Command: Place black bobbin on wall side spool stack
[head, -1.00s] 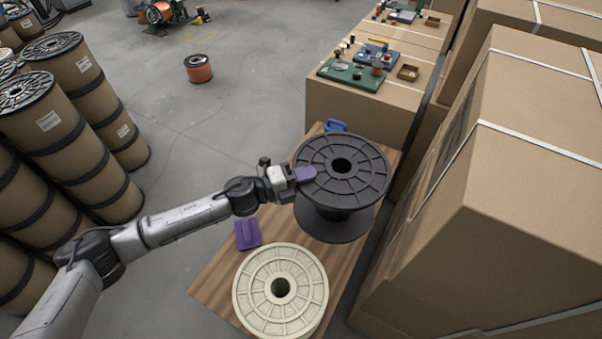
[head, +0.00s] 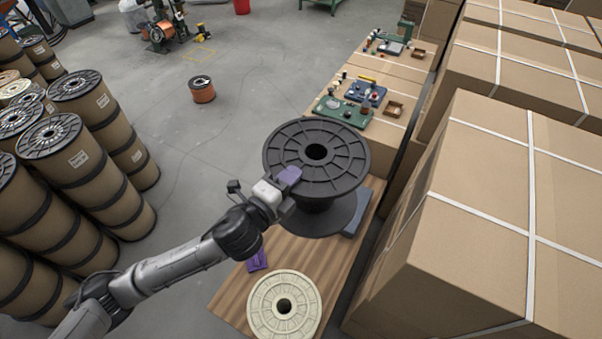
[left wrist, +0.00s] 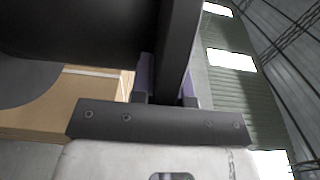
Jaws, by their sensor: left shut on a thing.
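The black bobbin (head: 340,160) is upright in the head view, its ribbed top flange and open centre hole facing up. My left gripper (head: 288,180) is shut on the near left rim of that flange, with a purple finger lying over it. In the left wrist view, my left gripper (left wrist: 165,85) has its two fingers on either side of the dark flange edge of the bobbin (left wrist: 80,30). Stacks of brown spools (head: 75,150) stand on the floor at the left. Whether the bobbin touches the wooden table cannot be told.
A cream spool (head: 262,312) lies flat on the near end of the wooden table (head: 240,290), with a purple object (head: 257,260) beside it. Large strapped cartons (head: 470,220) fill the right side. A small copper spool (head: 202,89) stands on open grey floor.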

